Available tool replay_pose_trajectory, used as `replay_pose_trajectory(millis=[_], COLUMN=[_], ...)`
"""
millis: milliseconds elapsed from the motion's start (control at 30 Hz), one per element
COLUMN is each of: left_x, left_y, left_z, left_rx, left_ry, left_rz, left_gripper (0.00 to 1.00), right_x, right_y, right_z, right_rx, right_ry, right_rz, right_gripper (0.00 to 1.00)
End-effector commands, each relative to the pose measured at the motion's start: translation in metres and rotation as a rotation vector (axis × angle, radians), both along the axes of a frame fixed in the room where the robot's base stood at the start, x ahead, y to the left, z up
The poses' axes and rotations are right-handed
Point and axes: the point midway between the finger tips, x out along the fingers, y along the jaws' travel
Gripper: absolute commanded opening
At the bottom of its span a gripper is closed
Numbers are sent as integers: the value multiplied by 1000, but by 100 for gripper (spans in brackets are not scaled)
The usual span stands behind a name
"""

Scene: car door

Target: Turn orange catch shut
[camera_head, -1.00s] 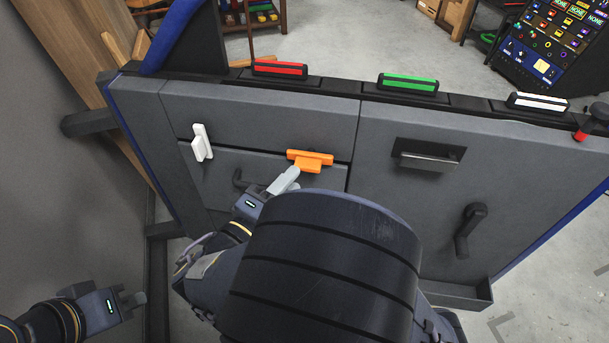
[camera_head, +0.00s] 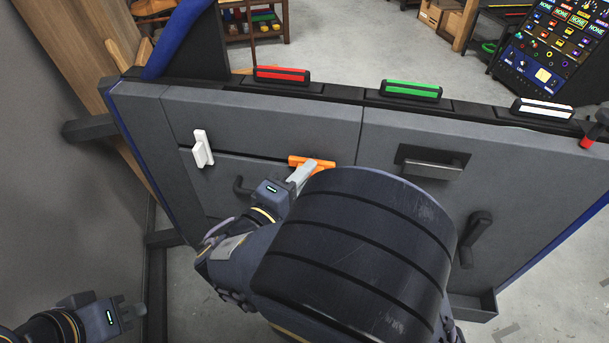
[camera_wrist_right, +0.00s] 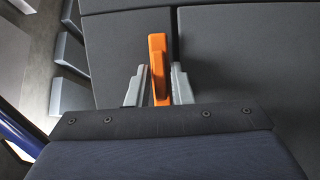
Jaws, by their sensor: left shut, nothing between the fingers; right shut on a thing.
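The orange catch (camera_head: 297,160) lies level across the seam of the grey door panel, with its middle partly covered by my right gripper's fingers. My right gripper (camera_head: 303,172) is shut on it from below. In the right wrist view the orange catch (camera_wrist_right: 157,55) stands between the two grey fingers (camera_wrist_right: 158,88), one on each side. My own arm hides the door below and right of the catch. My left gripper (camera_head: 138,312) is shut and empty at the lower left, well away from the door.
A white catch (camera_head: 202,149) stands upright left of the orange one. A dark hook-like handle (camera_head: 240,186) sits just beside my right wrist. Red (camera_head: 281,75), green (camera_head: 411,90) and white (camera_head: 543,108) bars line the top edge. A recessed handle (camera_head: 432,165) and a crank (camera_head: 475,235) lie right.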

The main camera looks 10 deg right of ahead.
Motion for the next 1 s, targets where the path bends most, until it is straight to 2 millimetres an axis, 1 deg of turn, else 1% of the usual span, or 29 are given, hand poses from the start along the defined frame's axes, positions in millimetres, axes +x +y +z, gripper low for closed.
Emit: replay_pose_trajectory(millis=[167,367,567,1000], left_x=[0,0,0,0], left_y=[0,0,0,0], left_z=[3,12,26,60], left_rx=[0,0,0,0], left_ry=[0,0,0,0], left_rz=[0,0,0,0], left_gripper=[0,0,0,0], right_x=[0,0,0,-1], right_y=[0,0,-1,-2], right_z=[0,1,1,-1], right_rx=[-20,-99,-242,-619], right_ry=[10,48,118,301], right_rz=[-1,-1,-2,-1], right_gripper=[0,0,0,0])
